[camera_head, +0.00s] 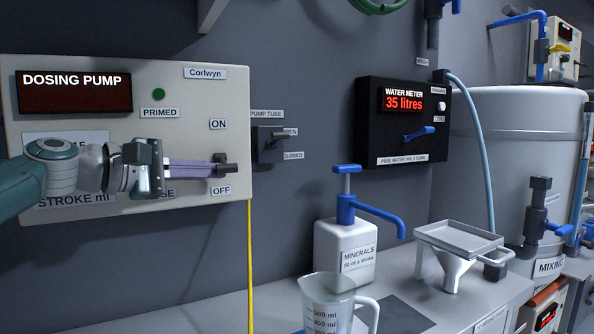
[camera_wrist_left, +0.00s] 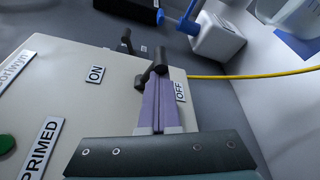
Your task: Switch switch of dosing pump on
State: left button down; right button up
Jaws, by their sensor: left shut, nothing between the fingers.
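The dosing pump (camera_head: 120,100) is a cream wall panel at the left of the head view. Its dark display (camera_head: 75,92) reads only "DOSING PUMP". Its dark grey switch (camera_head: 226,169) sits at the right edge between the ON label (camera_head: 218,124) and the OFF label (camera_head: 221,191), nearer OFF. The switch also shows in the left wrist view (camera_wrist_left: 153,73), with its lever on the OFF side. My left gripper (camera_head: 212,169) is shut and empty, its purple fingers pointing right at the switch. Its fingertips (camera_wrist_left: 158,88) are right by the switch; I cannot tell whether they touch. My right gripper is out of view.
A pump tube valve (camera_head: 268,143) is on the wall just right of the panel. A yellow cable (camera_head: 250,270) hangs below. The minerals bottle (camera_head: 344,250), a measuring jug (camera_head: 328,305) and a white funnel (camera_head: 455,255) stand on the counter. A water meter (camera_head: 403,122) is on the wall.

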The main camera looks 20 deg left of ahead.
pick_arm(q)
jog(key=r+n+g+p, duration=0.1)
jog(key=n+p, duration=0.1)
jog(key=r+n+g+p, duration=0.1)
jog(key=n+p, duration=0.1)
jog(key=p, duration=0.1)
jog(key=shift+d+n+h, duration=0.15)
jog(key=shift+n+h, duration=0.15)
jog(key=shift+h, duration=0.1)
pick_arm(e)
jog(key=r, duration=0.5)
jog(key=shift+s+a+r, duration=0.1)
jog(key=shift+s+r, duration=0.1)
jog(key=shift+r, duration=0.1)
pick_arm(q)
jog(key=shift+s, duration=0.1)
